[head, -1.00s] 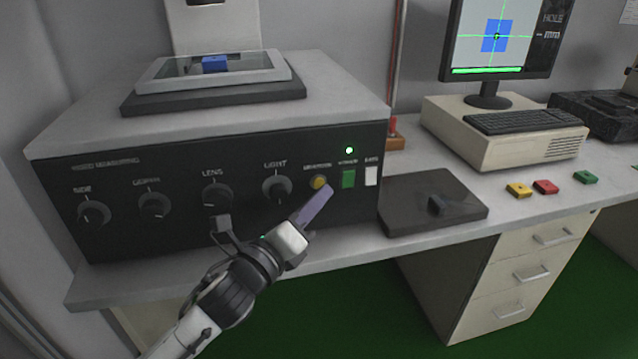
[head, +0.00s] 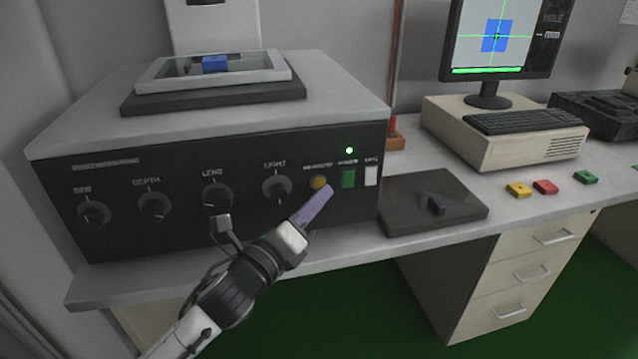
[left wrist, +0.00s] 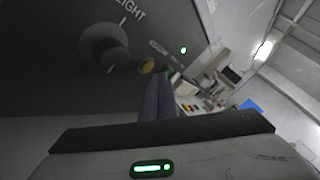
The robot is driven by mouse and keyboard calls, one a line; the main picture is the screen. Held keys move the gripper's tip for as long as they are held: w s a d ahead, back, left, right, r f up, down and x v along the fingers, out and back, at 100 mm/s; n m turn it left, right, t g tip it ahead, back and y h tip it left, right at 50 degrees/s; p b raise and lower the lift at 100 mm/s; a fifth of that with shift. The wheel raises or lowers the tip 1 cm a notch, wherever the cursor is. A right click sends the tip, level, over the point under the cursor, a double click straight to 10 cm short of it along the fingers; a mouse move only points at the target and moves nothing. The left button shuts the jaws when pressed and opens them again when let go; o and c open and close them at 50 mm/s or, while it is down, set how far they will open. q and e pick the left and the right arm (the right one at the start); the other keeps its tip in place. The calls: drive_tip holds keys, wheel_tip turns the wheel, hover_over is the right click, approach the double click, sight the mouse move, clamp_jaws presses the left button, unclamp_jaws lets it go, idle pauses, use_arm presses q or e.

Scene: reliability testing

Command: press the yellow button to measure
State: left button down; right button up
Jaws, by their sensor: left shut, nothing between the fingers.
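The round yellow button (head: 319,182) is on the black front panel of the measuring machine (head: 130,222), between the light knob and a green switch. It also shows in the left wrist view (left wrist: 147,65), just beyond my fingertips. My left gripper (head: 326,192) is shut and empty, its purple-grey fingers pointing up toward the panel. In the head view the fingertips are just right of and slightly below the button. In the left wrist view the fingers (left wrist: 158,92) stand close below it. I cannot tell whether they touch the panel. My right gripper is not in view.
A green switch (head: 348,178) and a white switch (head: 371,176) sit right of the button, below a lit green lamp. Several knobs line the panel to the left. A blue block (head: 214,64) lies on the glass stage. A dark pad (head: 460,212) is on the desk.

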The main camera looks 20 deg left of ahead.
use_arm(q)
drive_tip(key=shift+w+a, duration=0.1)
drive_tip(key=shift+w, duration=0.05)
drive_tip(key=shift+w+a, duration=0.15)
drive_tip(key=shift+w, duration=0.05)
drive_tip(key=shift+w+a+p, duration=0.2)
drive_tip(key=shift+w+p, duration=0.1)
drive_tip(key=shift+p, duration=0.05)
idle(0.6)
idle(0.4)
drive_tip(key=shift+s, duration=0.1)
drive_tip(key=shift+s+d, duration=0.4)
drive_tip(key=shift+s, duration=0.15)
